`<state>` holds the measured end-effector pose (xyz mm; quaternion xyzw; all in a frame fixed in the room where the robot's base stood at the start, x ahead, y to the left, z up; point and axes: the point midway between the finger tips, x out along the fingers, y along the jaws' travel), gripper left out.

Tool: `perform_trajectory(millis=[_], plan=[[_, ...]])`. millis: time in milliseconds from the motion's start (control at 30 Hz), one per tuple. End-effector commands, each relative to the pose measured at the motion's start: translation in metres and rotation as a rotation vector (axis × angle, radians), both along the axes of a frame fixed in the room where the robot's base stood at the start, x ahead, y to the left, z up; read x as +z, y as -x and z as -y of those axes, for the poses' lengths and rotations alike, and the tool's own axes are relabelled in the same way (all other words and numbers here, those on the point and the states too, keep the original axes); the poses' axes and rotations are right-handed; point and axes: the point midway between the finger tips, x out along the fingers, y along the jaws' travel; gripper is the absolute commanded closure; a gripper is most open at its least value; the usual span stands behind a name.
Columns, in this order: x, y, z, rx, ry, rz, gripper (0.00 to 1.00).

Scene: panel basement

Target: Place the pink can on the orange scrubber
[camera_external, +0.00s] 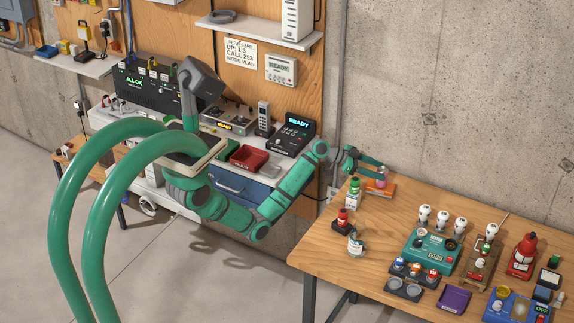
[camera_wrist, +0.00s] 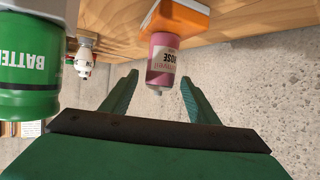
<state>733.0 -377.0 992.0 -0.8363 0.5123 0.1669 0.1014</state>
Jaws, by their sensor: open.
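The pink can (camera_external: 381,177) appears to stand upright on the orange scrubber (camera_external: 384,190), near the table's far left corner. In the wrist view the picture is upside down; the pink can (camera_wrist: 161,62) meets the orange scrubber (camera_wrist: 182,20) at its base end. My gripper (camera_external: 381,168) is at the can's upper part. In the wrist view my gripper (camera_wrist: 160,80) is open, with one finger on each side of the can and visible gaps between. The face of the scrubber under the can is hidden.
A green-topped container (camera_external: 353,188) stands close to the left of the can; its green part (camera_wrist: 28,65) looms large in the wrist view. A red-topped bottle (camera_external: 342,218) and a clear bottle (camera_external: 356,243) stand nearer. The concrete wall (camera_external: 430,110) is behind.

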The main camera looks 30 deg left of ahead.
Motion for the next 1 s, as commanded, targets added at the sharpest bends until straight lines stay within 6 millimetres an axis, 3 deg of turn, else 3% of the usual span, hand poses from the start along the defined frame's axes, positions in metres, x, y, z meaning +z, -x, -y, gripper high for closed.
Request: perform_trajectory(millis=[200,433,633,1000], plan=[[0.018,0.019,-0.039,0.002,0.001,0.003,0.46],[0.032,0.034,-0.068,0.001,0.000,0.002,0.46],[0.036,0.039,-0.077,0.000,0.000,0.001,0.46],[0.036,0.040,-0.078,0.000,0.000,0.001,0.46]])
